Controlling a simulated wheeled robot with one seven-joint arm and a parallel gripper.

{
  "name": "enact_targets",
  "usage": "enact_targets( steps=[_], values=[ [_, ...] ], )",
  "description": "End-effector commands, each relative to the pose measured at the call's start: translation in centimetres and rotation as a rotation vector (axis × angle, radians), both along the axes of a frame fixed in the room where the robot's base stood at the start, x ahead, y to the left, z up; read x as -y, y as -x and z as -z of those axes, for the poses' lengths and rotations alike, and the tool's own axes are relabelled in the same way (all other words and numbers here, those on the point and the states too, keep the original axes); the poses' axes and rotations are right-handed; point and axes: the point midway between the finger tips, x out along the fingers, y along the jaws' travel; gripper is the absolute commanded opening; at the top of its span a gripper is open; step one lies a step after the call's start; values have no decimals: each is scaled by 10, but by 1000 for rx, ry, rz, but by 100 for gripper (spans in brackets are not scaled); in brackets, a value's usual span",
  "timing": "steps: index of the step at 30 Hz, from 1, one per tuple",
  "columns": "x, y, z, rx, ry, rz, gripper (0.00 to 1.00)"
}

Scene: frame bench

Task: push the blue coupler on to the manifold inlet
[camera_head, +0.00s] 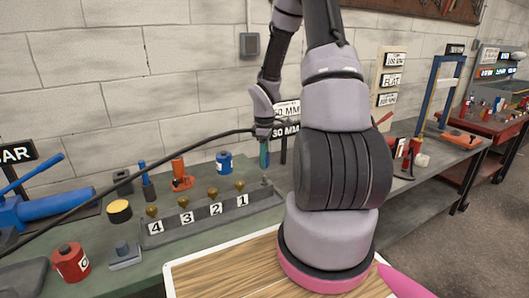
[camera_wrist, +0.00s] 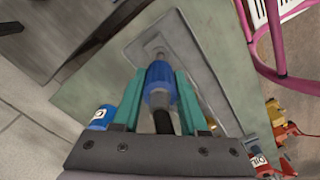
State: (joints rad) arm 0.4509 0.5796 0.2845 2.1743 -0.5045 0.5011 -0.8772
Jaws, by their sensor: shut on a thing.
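The blue coupler (camera_wrist: 160,75) is between the teal fingers of my gripper (camera_wrist: 162,92) in the wrist view, with a silver collar and black hose (camera_wrist: 163,122) behind it. My gripper (camera_head: 264,156) points down over the right end of the grey manifold (camera_head: 222,212). The inlet (camera_head: 266,181) is a small grey fitting at that end, just below the fingers. In the wrist view the coupler's front end lines up with the grey inlet area (camera_wrist: 158,50). I cannot tell whether they touch. The coupler is mostly hidden by the fingers in the head view.
Brass fittings (camera_head: 213,193) stand along the manifold behind number plates. The black hose (camera_head: 130,180) arcs across the left. A red canister (camera_head: 71,262) stands front left. A wood-topped surface (camera_head: 225,280) is in front.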

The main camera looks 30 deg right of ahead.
Motion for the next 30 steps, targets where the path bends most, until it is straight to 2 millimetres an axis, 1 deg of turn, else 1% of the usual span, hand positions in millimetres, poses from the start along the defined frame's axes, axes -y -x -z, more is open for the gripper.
enact_targets(
  steps=[3,9,30],
  values=[
    [0,0,9,-2,0,-1,0],
    [0,0,15,0,0,0,0],
    [0,0,16,0,0,0,0]
  ],
)
